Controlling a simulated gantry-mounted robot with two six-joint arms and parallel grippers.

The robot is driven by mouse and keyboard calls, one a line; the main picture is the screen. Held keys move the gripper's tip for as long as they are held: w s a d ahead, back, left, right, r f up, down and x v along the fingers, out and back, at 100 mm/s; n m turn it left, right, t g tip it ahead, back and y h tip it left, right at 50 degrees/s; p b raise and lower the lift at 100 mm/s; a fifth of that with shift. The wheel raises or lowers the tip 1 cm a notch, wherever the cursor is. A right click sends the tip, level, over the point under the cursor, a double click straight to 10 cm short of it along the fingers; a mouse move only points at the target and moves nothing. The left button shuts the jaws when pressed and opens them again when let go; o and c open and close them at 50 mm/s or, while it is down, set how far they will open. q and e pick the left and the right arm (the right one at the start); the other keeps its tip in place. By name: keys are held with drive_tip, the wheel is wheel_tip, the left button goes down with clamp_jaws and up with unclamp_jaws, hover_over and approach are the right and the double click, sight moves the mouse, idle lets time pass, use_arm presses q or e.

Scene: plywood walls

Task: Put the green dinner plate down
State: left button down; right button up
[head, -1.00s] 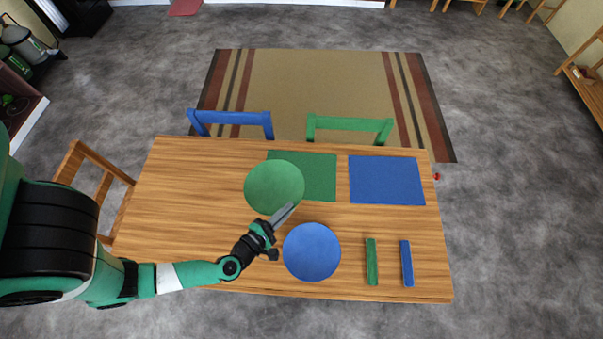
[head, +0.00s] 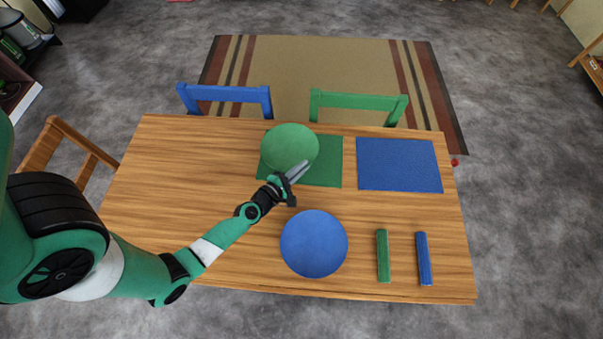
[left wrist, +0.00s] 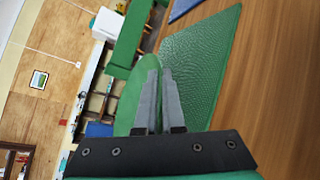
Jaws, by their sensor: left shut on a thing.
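The green dinner plate (head: 289,147) is in my left gripper (head: 297,172), which is shut on its near right edge. In the head view the plate covers part of the green placemat (head: 325,166); I cannot tell how high above it the plate is. In the left wrist view the plate (left wrist: 127,104) shows beside and behind the fingers (left wrist: 156,100), seen nearly edge-on, with the green placemat (left wrist: 205,55) to the right. My right gripper is in neither view.
A blue plate (head: 313,243) lies near the table's front edge. A green bar (head: 382,255) and a blue bar (head: 423,258) lie to its right. A blue placemat (head: 399,165) lies right of the green one. Blue (head: 224,98) and green (head: 358,102) chairs stand behind. The table's left part (head: 170,180) is clear.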

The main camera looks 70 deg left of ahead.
use_arm(q)
wheel_tip(320, 180, down, 3)
drive_tip(key=shift+b, duration=0.75)
drive_tip(key=shift+r, duration=0.2)
drive_tip(key=c, duration=1.4)
unclamp_jaws()
drive_tip(key=shift+f, duration=0.1)
drive_tip(key=o, duration=0.4)
drive_tip(key=shift+c, duration=0.2)
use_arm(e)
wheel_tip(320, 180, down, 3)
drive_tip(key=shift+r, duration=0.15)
